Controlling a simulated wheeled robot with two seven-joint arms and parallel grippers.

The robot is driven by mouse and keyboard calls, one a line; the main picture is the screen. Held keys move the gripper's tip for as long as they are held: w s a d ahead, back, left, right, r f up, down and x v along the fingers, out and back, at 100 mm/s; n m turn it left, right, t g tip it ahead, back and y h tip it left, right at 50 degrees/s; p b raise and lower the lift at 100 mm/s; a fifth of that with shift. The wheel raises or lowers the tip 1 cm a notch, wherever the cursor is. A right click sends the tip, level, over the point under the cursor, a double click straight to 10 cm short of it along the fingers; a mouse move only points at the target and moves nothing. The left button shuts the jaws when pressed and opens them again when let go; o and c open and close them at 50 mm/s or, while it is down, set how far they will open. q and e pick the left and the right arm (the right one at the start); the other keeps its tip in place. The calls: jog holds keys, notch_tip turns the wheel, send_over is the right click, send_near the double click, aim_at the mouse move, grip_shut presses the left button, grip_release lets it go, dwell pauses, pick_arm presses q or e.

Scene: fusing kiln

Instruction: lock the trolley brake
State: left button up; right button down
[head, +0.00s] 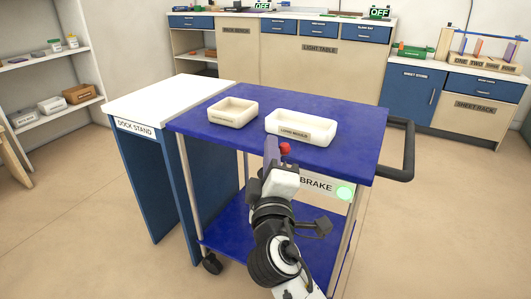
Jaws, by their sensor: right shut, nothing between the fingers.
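The trolley (357,122) has a blue top and a blue lower shelf. A white BRAKE label (316,185) is on its front side, with a glowing green lamp (345,192) at its right end. A red knob (285,148) shows at the front edge of the top, above the label. My right gripper (272,148) is shut and empty, pointing up just left of the red knob; I cannot tell whether they touch. My right wrist hides the left part of the label and whatever is below the knob. My left gripper is out of view.
Two cream moulds (232,111) (301,127) sit on the trolley top. The white-topped dock stand (150,98) stands against the trolley's left side. A dark push handle (408,150) sticks out at the right. Open floor lies right of the trolley; cabinets line the back wall.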

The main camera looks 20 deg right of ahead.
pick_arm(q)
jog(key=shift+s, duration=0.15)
pick_arm(e)
jog(key=shift+s+d+f, duration=0.2)
jog(key=shift+s+d, duration=0.1)
jog(key=shift+s, duration=0.05)
jog(key=shift+d, duration=0.15)
